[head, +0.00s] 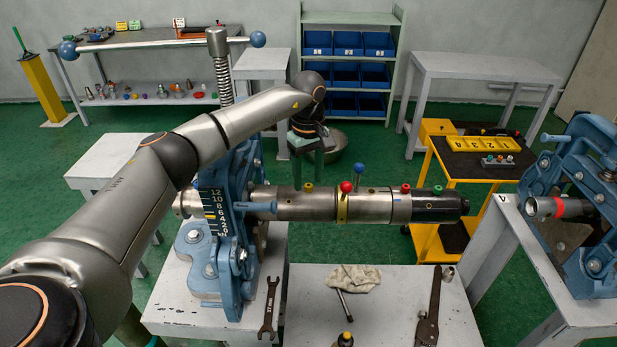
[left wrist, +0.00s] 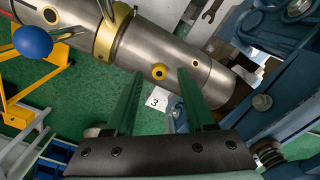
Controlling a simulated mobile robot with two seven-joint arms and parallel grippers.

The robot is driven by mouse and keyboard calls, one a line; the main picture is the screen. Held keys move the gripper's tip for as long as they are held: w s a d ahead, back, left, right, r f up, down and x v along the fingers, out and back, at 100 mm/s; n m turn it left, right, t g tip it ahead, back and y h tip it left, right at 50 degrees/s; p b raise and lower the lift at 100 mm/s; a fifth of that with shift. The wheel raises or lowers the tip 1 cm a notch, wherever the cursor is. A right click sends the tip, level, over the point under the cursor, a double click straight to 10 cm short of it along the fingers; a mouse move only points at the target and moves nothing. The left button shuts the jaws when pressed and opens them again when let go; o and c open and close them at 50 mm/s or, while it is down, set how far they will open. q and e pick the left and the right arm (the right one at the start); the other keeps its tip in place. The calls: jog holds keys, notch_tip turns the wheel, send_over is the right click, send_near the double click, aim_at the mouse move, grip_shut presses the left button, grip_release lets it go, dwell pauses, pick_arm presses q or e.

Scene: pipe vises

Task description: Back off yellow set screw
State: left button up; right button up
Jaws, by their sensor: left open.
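The yellow set screw (head: 308,187) sits on top of the steel pipe (head: 280,204), which is clamped in the blue vise (head: 228,245). In the left wrist view the yellow screw (left wrist: 158,71) shows a dark centre and lies between and just beyond my two green fingertips. My left gripper (head: 308,168) is open and empty, hanging over the pipe at this screw. It also shows in the left wrist view (left wrist: 158,82), one finger on either side of the screw's line. I cannot tell how far the tips are from the pipe. My right gripper is not in view.
A red knob (head: 346,187) and a blue ball knob (head: 359,169) stand right of the screw. Another red knob (head: 405,188) and a green one (head: 437,190) are farther along. A wrench (head: 269,307) and a rag (head: 356,278) lie on the bench below.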

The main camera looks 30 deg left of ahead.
pick_arm(q)
jog(key=shift+f, duration=0.65)
grip_shut()
